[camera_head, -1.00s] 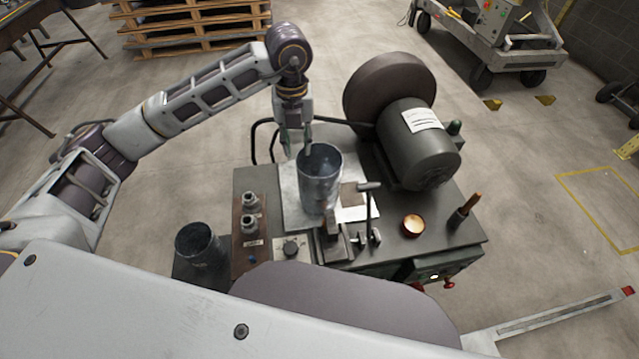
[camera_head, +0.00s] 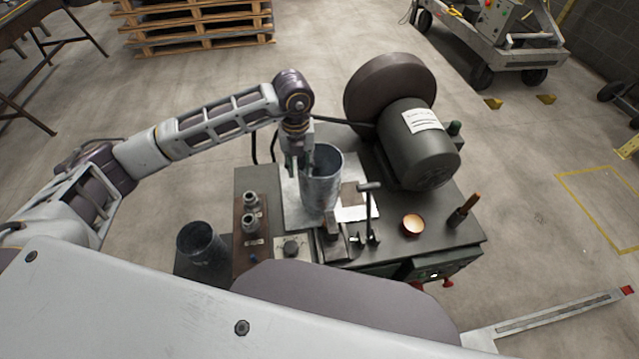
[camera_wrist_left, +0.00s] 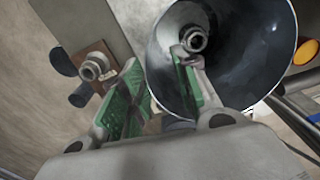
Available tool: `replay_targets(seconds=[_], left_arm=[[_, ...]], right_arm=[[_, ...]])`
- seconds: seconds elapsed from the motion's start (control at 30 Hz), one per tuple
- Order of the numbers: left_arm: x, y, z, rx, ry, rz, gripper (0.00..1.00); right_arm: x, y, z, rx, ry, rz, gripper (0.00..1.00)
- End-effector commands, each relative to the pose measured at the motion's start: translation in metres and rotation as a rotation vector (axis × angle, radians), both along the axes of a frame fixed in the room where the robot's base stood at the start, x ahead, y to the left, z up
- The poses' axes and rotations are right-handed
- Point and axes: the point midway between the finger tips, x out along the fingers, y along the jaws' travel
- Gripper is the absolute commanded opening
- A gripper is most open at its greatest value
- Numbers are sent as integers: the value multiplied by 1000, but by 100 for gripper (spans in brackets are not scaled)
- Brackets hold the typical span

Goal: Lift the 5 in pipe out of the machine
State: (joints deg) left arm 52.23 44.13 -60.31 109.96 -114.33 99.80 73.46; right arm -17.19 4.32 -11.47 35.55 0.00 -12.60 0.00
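The pipe is a grey metal cylinder (camera_head: 321,188) standing upright on the machine (camera_head: 258,178), open end up. My left gripper (camera_head: 301,162) is at the left side of its rim. In the left wrist view the pipe's open mouth (camera_wrist_left: 250,60) fills the upper right. The left gripper's green-padded fingers (camera_wrist_left: 158,92) are apart. One finger reaches inside the mouth and the other stays outside, with the pipe wall between them. Whether either pad touches the wall is not clear. My right gripper is not in view.
A dark motor (camera_head: 418,150) and large round wheel (camera_head: 375,85) stand behind and right of the pipe. A lever (camera_head: 370,205) stands close at its right. A dark cylinder (camera_head: 200,243) stands at the front left.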

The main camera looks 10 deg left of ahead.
Motion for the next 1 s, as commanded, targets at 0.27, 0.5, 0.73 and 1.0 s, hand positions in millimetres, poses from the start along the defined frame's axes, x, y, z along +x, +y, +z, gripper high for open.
replay_targets(seconds=[0.27,0.5,0.73,1.0], left_arm=[[0,0,-1,0,0,1,30],[2,4,-19,0,2,3,30],[3,5,-44,1,1,2,30],[3,5,-52,-1,0,1,30]], right_arm=[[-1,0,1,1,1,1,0],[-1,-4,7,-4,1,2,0],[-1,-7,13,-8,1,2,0],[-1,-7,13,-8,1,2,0]])
